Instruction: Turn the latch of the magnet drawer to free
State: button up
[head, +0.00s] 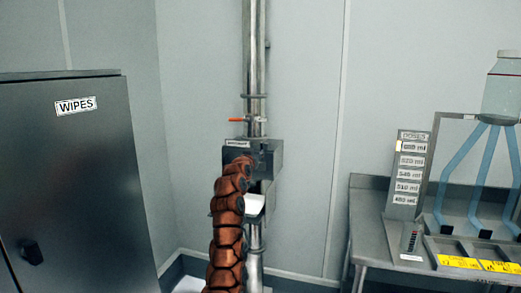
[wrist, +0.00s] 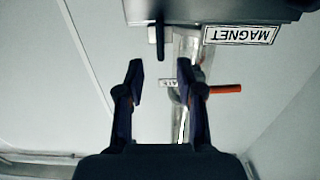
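The magnet drawer housing (head: 275,161) is a grey metal box on the vertical pipe in the head view, partly hidden by my arm. In the wrist view, which is upside down, the housing (wrist: 222,10) fills the top edge, with a MAGNET label (wrist: 241,35). A dark narrow bar (wrist: 160,38), apparently the latch, sticks out from the housing. My gripper (wrist: 161,75) is open and empty. Its two fingers stand apart, with the bar ahead of the gap between them, not visibly touched. In the head view the fingers are not clear against the housing.
An orange valve handle (head: 236,120) sits on the pipe (head: 254,60) above the housing; in the wrist view the handle (wrist: 225,89) is close by the right finger. A dark WIPES cabinet (head: 75,180) stands left. A steel bench (head: 375,225) with a dose rack stands right.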

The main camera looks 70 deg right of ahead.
aim_at(262, 148)
jog(key=d+p, duration=0.2)
jog(key=d, duration=0.1)
jog(key=d+p, duration=0.2)
jog(key=shift+d+r, duration=0.25)
jog(key=shift+w+d+f+p, duration=0.1)
jog(key=shift+d+p, duration=0.35)
jog(key=shift+p, duration=0.1)
jog(key=shift+w+d+f+p, duration=0.15)
jog(key=shift+w+d+p, duration=0.15)
jog(key=shift+p, duration=0.1)
jog(key=shift+c, duration=0.4)
grip_shut()
